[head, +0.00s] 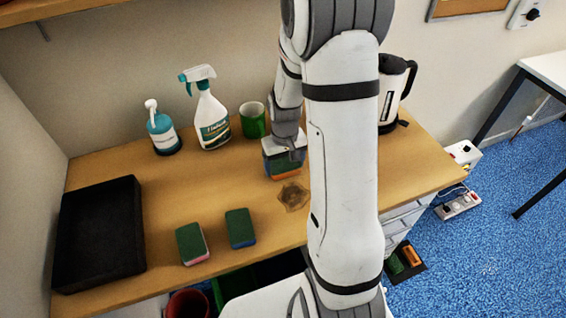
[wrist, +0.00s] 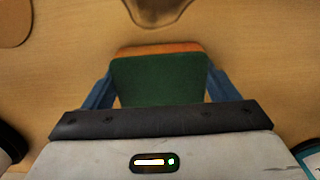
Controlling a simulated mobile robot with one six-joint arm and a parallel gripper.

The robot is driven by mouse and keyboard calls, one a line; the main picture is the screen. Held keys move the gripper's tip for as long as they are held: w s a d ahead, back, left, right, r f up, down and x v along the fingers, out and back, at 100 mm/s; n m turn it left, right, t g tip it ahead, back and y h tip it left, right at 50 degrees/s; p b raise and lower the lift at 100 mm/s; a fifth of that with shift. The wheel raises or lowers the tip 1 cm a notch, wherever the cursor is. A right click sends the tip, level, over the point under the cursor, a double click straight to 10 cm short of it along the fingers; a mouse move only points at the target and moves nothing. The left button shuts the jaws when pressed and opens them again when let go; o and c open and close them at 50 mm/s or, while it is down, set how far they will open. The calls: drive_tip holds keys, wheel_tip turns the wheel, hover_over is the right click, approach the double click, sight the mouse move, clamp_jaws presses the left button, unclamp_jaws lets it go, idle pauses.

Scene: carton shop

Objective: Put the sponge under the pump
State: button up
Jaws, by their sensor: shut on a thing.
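My gripper (head: 284,160) is shut on a sponge with a green face and an orange layer (wrist: 160,80). Its blue fingers press the sponge's two sides in the wrist view. In the head view the held sponge (head: 285,171) is partly covered by the gripper, just behind a brown stain on the desk. I cannot tell whether it touches the desk top. The pump bottle (head: 163,132), teal with a white pump head, stands upright at the back left, well to the left of my gripper.
A spray bottle (head: 213,122) and green mug (head: 253,120) stand between the pump bottle and my gripper. Two more green-topped sponges (head: 191,243) (head: 240,228) lie at the front. A black tray (head: 98,235) is at left, a kettle (head: 394,95) at right. Desk before the pump is clear.

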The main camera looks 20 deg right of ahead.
drive_tip(key=shift+f, duration=0.2)
drive_tip(key=o, duration=0.9)
